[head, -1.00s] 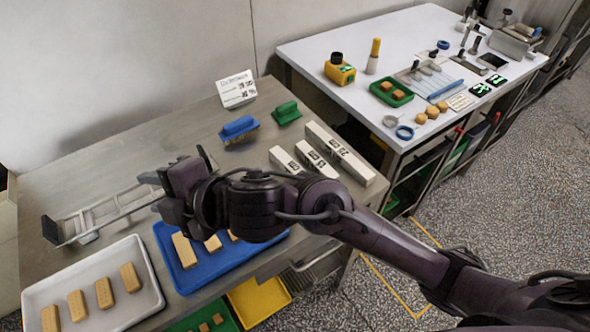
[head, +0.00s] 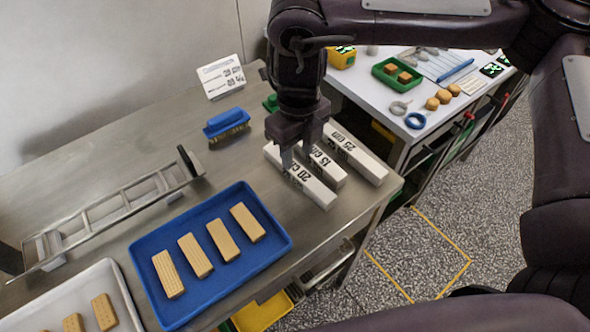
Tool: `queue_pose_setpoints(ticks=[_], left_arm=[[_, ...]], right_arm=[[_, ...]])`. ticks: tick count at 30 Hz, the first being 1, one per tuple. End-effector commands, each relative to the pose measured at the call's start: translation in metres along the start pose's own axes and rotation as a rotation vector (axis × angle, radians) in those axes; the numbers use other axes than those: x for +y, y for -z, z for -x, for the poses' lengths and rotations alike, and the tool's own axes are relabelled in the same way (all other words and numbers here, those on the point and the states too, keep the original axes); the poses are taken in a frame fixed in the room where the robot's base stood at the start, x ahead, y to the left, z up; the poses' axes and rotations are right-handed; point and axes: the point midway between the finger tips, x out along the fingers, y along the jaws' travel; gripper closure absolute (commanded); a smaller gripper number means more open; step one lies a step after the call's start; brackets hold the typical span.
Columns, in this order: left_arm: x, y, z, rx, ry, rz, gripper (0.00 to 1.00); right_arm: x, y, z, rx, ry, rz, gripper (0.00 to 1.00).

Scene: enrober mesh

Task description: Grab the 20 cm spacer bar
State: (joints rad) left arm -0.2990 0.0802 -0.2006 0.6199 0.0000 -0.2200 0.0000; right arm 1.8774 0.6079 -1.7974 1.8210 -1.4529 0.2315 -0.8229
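The 20 cm spacer bar (head: 317,190) is a white square bar, labelled on its top, leftmost of three lying side by side on the steel table. The 15 cm bar (head: 333,172) lies in the middle and the longer 25 cm bar (head: 365,165) on the right. My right gripper (head: 299,158) points down over the far half of the 20 cm bar. Its fingers are apart, one near each side of that bar, and partly hide it. I cannot tell whether they touch it. My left gripper is out of view.
A blue tray (head: 140,268) with several biscuits lies in front, left of the bars. A metal frame with dark handles (head: 107,212), a blue brush (head: 227,122) and a white sign (head: 221,77) are also on the table (head: 165,137). A white bench with tools stands behind right.

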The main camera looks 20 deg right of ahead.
Motion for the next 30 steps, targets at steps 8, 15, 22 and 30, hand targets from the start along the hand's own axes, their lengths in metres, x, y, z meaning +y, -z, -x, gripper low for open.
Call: queue_pose_setpoints(ticks=[8,15,22,30], left_arm=[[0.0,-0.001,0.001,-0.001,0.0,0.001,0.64],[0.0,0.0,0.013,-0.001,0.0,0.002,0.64],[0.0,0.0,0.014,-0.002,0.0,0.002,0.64],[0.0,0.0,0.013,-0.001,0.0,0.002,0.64]], right_arm=[[-0.005,0.001,-0.025,0.01,0.007,-0.006,0.62],[-0.007,-0.004,-0.058,0.01,0.007,-0.006,0.62],[-0.007,-0.004,-0.075,0.007,0.007,-0.006,0.62],[-0.007,-0.004,-0.075,0.006,0.007,-0.006,0.75]])
